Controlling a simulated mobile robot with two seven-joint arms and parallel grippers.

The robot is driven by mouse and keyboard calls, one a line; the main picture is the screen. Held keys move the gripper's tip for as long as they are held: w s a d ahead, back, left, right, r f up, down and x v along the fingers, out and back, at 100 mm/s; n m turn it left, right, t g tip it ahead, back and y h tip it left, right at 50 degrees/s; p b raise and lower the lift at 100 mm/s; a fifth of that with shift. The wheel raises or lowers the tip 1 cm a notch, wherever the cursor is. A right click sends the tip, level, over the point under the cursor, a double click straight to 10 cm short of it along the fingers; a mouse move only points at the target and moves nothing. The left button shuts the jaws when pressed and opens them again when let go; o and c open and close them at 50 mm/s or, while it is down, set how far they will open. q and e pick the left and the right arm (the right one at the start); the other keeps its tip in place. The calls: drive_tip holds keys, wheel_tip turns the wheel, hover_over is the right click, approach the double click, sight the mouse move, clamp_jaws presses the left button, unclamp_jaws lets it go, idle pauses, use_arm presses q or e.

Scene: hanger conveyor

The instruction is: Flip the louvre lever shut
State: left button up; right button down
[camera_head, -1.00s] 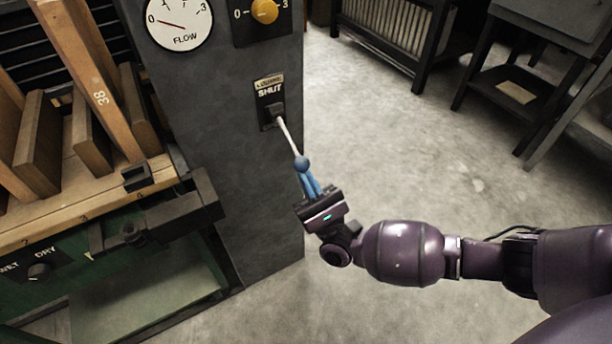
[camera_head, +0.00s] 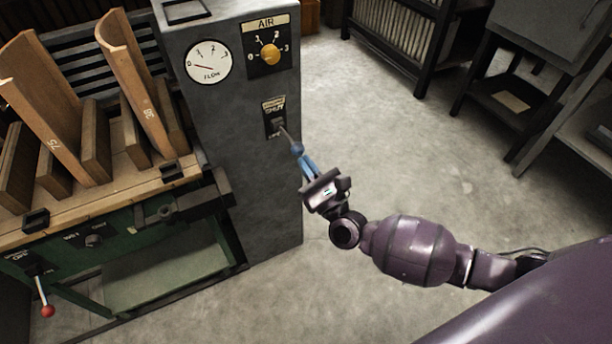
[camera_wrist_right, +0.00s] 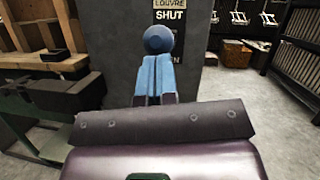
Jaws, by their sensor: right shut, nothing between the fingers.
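The louvre lever has a thin rod and a blue ball knob (camera_head: 297,149). It juts from a dark plate (camera_head: 275,117) on the grey cabinet's front, lettered SHUT above and a partly hidden word below. My right gripper (camera_head: 305,161) is shut and empty, its blue fingers directly below the knob. In the right wrist view, the knob (camera_wrist_right: 158,40) sits just beyond the fingertips (camera_wrist_right: 155,60) and hides the rod. The plate's LOUVRE and SHUT lettering shows above it. I cannot tell whether the fingers touch the knob. My left gripper is not in view.
The grey cabinet (camera_head: 230,150) also carries a flow gauge (camera_head: 209,62) and a yellow air knob (camera_head: 270,53). A green bench (camera_head: 130,225) with wooden pieces and a red-tipped lever (camera_head: 46,310) stands left. Open floor lies right of the cabinet.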

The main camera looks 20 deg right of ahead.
wheel_tip(320, 180, up, 3)
drive_tip(key=shift+w+f+p, duration=0.1)
drive_tip(key=shift+p, duration=0.45)
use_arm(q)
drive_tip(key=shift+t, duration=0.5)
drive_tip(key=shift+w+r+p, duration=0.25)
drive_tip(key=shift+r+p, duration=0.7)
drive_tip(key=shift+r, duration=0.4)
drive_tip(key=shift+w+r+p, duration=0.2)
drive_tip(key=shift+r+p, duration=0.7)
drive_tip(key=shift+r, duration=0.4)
use_arm(e)
drive_tip(key=shift+w+r+g, duration=0.2)
drive_tip(key=shift+r+g, duration=0.85)
drive_tip(key=shift+g, duration=0.15)
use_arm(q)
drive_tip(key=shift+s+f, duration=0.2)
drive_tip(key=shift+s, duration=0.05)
